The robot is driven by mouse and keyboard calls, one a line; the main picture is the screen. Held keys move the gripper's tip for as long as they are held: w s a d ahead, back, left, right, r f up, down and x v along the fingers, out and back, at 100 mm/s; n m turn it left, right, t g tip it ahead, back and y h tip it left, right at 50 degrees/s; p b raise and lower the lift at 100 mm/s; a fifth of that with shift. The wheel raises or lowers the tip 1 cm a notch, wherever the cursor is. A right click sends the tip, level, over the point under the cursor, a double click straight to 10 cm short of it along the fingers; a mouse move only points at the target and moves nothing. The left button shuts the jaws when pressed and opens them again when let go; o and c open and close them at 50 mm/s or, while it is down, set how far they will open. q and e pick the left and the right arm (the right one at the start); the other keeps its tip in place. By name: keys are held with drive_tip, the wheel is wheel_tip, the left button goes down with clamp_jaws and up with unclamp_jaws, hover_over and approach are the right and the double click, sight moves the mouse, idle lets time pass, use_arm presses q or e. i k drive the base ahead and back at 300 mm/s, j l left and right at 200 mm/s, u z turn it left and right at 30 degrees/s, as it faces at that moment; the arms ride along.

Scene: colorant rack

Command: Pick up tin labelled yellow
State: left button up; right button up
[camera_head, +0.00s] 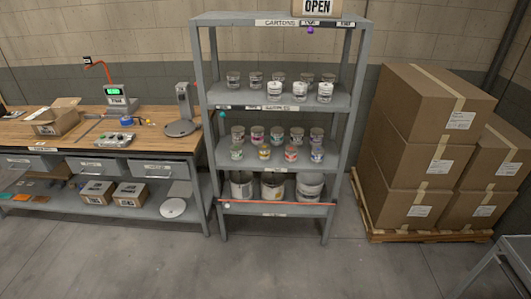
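Several small colorant tins stand in two rows on the middle shelf of a grey metal rack (204,120). A front-row tin (264,152) appears to have a yellowish label, but its lettering is too small to read. A tin with a pinkish-red label (290,153) stands to its right, and a tin with a bluish-purple label (317,154) is at the right end of that row. The back-row tins, such as the one at the left (238,134), are partly covered by the front row. Neither of my grippers is in view.
Small cans and white-labelled tins (274,92) fill the shelf above; large buckets (241,186) stand below. A wooden workbench (150,145) is at left. Stacked cartons (410,146) on a pallet (385,234) stand at right. The floor (290,268) in front is clear.

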sight(264, 148)
drive_tip(key=i+l, duration=0.2)
drive_tip(key=i, duration=0.25)
drive_tip(key=i+l+z, duration=0.1)
drive_tip(key=i, duration=0.35)
drive_tip(key=i+l, duration=0.25)
drive_tip(key=i, duration=0.25)
